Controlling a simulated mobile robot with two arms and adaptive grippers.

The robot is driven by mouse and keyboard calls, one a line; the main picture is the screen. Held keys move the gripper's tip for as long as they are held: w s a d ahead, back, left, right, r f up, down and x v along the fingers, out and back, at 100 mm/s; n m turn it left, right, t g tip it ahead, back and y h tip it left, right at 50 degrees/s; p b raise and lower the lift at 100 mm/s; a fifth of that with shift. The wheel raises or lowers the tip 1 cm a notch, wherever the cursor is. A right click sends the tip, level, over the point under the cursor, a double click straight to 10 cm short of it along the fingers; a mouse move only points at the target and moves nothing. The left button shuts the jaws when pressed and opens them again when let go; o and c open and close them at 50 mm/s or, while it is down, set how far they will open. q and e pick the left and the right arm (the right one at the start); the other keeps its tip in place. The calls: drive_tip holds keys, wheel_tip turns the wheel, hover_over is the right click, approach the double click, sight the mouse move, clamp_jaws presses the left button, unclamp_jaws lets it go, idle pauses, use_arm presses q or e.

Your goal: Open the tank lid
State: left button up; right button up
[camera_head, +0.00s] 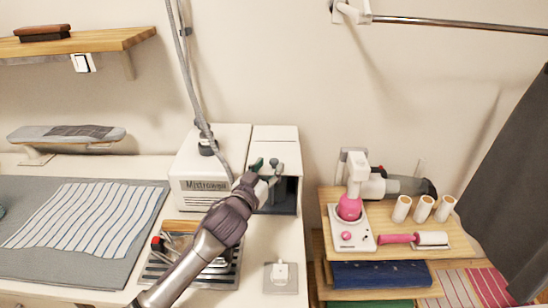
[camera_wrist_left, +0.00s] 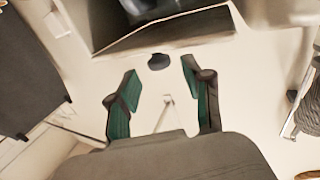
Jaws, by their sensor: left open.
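The white steam station marked Mistrowen (camera_head: 205,165) stands against the wall at the back of the table. A narrow white tank unit (camera_head: 275,134) adjoins its right side, with a dark recess (camera_head: 287,192) at its front. My left gripper (camera_head: 266,165) is at the front of this unit, fingers open, hiding part of it. In the left wrist view, the open green-padded fingers (camera_wrist_left: 160,80) stand either side of a small dark knob (camera_wrist_left: 158,62) on a pale surface, with nothing gripped. A dark opening (camera_wrist_left: 120,22) lies just beyond. Whether the knob belongs to the lid is unclear.
A grey hose (camera_head: 190,75) hangs down to the station. A tool tray (camera_head: 228,268) lies below my left forearm. A wooden shelf unit (camera_head: 408,264) with a pink-and-white device (camera_head: 350,208) and several rolls stands to the right. A striped cloth (camera_head: 85,215) lies left.

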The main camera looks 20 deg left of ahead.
sight(272, 163)
use_arm(q)
drive_tip(key=shift+w+d, duration=0.15)
drive_tip(key=shift+w, duration=1.8)
clamp_jaws()
